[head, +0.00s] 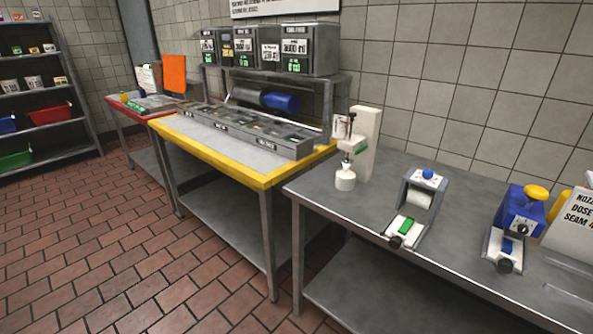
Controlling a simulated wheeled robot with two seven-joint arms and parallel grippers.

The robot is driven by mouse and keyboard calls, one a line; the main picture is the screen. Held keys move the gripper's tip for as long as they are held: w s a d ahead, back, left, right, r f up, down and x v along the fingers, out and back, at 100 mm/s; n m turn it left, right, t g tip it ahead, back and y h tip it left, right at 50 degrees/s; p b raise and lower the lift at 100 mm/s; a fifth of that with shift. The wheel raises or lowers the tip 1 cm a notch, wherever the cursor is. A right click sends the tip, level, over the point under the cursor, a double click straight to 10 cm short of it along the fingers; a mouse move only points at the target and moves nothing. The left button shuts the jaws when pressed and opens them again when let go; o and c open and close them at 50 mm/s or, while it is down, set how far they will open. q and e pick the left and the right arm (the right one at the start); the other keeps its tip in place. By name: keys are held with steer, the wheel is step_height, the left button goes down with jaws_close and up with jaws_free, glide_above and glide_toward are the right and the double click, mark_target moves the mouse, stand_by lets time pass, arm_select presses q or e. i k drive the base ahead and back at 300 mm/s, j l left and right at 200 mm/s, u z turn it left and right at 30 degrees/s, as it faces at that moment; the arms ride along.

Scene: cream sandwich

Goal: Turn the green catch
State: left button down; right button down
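A small press-like device with a grey frame (421,196) stands on the steel table at the right. It has a blue knob (428,174) on top and a white plate at its front. A green piece (406,225) lies on that plate, with a dark round knob (395,242) at the front end. A white upright dispenser (366,148) to its left bears another small green part (360,146). I cannot tell for certain which green part is the catch. Neither of my grippers is in view.
A blue device with a yellow knob (524,208) and a white sign (573,222) stand further right on the steel table (340,212). A yellow-edged table (225,160) with a row of bins is at the left. The brick floor in front is clear.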

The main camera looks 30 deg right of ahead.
mark_target(363, 146)
steer(key=z, duration=1.5)
